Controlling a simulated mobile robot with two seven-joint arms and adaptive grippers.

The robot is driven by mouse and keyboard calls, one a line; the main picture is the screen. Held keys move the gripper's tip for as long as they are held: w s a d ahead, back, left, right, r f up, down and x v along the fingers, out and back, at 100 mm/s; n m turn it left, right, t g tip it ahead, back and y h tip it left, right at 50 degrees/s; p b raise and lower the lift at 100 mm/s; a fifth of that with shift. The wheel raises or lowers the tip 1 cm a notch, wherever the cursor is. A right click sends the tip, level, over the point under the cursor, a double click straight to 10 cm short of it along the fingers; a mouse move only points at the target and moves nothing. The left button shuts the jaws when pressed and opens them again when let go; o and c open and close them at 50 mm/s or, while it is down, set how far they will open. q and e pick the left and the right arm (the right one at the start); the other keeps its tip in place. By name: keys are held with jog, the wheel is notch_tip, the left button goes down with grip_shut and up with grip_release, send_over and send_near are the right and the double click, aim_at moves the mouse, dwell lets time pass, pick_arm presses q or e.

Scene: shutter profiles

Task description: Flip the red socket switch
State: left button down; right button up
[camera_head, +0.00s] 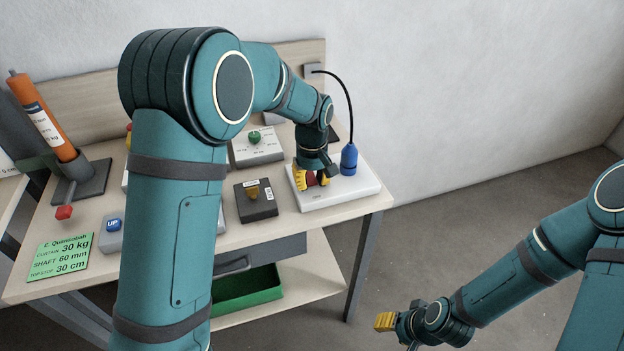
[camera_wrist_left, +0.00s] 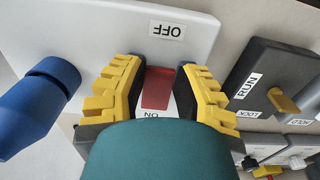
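The white socket board (camera_head: 350,192) lies on the right end of the workbench, with a blue plug (camera_head: 349,160) in it. My left gripper (camera_head: 311,180) is low over the board. In the left wrist view the red switch (camera_wrist_left: 157,88) sits between OFF and ON labels. The yellow fingers of my left gripper (camera_wrist_left: 160,95) are spread apart, one on each side of the switch; whether they touch it I cannot tell. My own wrist hides the area below the switch. My right gripper (camera_head: 385,321) is off to the right, away from the bench; its finger gap is not visible.
A dark box with a yellow key knob (camera_head: 253,191) stands left of the socket board, and a box with a green knob (camera_head: 254,138) behind it. A blue UP button (camera_head: 113,225) and green label (camera_head: 62,256) are at the left. A black cable (camera_head: 347,98) arches to the plug.

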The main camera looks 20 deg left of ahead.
pick_arm(q)
jog(key=shift+r+p, duration=0.1)
jog(key=shift+p, duration=0.45)
jog(key=g+h+p, duration=0.1)
jog(key=p, duration=0.1)
jog(key=g+p, duration=0.1)
jog(key=p, duration=0.2)
jog(key=shift+w+a+r+g+h, duration=0.15)
jog(key=shift+r+g+h, duration=0.1)
jog(key=shift+g+h, duration=0.15)
jog(key=shift+f+g+h+p, duration=0.1)
jog(key=shift+g+h+p, duration=0.2)
jog(key=shift+p, duration=0.35)
jog(key=c, duration=0.7)
grip_release()
jog(key=shift+o, duration=0.2)
